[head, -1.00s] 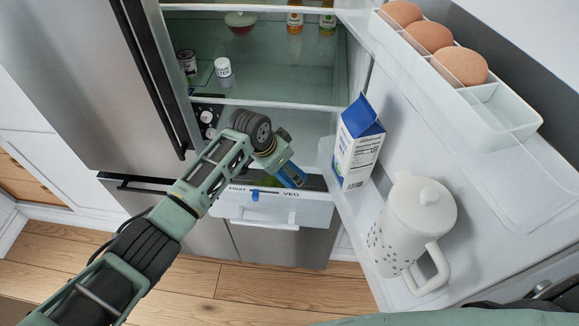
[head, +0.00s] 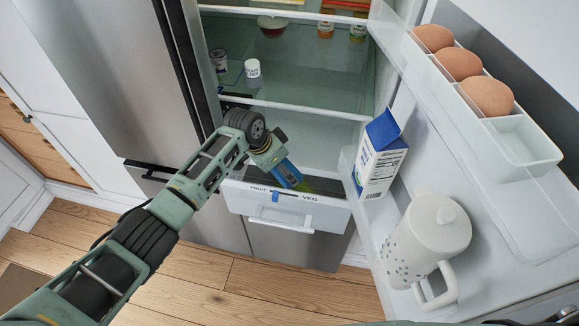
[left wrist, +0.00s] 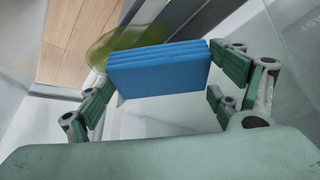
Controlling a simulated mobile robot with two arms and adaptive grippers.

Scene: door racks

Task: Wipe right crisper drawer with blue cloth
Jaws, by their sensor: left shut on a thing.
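The blue cloth (head: 290,174) is a folded, layered pad. My left gripper (head: 284,168) is shut on it, with a finger at each end of the cloth (left wrist: 158,72) in the left wrist view. A pale crisper drawer (head: 290,212) with a FRUIT–VEG slider and a bar handle is at the bottom of the fridge, its front standing out. The cloth is just behind the drawer front, over the drawer's inside; I cannot tell whether it touches the drawer. My right gripper is not in view.
The open fridge door on the right holds a milk carton (head: 381,160), a white pitcher (head: 428,240) and an egg tray (head: 530,145) with eggs. A small white jar (head: 253,69) stands on a shelf. Wooden floor (head: 200,270) lies below.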

